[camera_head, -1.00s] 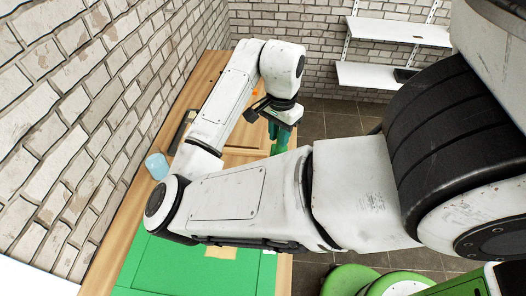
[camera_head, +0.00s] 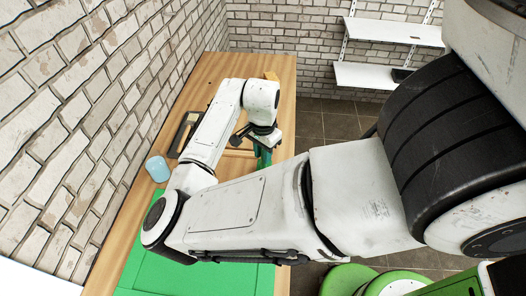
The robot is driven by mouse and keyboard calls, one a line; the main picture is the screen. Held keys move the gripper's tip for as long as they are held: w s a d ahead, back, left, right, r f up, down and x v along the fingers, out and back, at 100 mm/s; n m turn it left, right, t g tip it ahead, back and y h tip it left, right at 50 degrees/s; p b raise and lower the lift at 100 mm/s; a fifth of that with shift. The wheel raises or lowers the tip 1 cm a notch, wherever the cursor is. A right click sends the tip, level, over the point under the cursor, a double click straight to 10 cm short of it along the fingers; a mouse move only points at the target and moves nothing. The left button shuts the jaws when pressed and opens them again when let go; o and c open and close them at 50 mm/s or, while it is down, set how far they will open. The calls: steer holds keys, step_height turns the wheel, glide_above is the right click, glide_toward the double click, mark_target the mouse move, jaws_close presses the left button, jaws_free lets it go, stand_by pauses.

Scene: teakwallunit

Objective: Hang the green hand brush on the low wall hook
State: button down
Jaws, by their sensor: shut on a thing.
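My gripper (camera_head: 257,137) is shut on the green hand brush (camera_head: 264,158), over the right edge of the wooden worktop (camera_head: 225,66). Only a short green part of the brush shows below the gripper; my arm hides the rest. I cannot make out the low wall hook in this view. White brick walls stand to the left and at the back.
A dark-framed item (camera_head: 185,133) lies near the left wall, with a light blue cup (camera_head: 157,168) closer to me. A green mat (camera_head: 140,262) covers the near worktop. White shelves (camera_head: 385,77) hang on the back wall. The far worktop is mostly clear.

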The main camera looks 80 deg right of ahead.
steer(key=shift+f, duration=0.15)
steer(key=c, duration=0.9)
jaws_free()
steer(key=shift+c, duration=0.2)
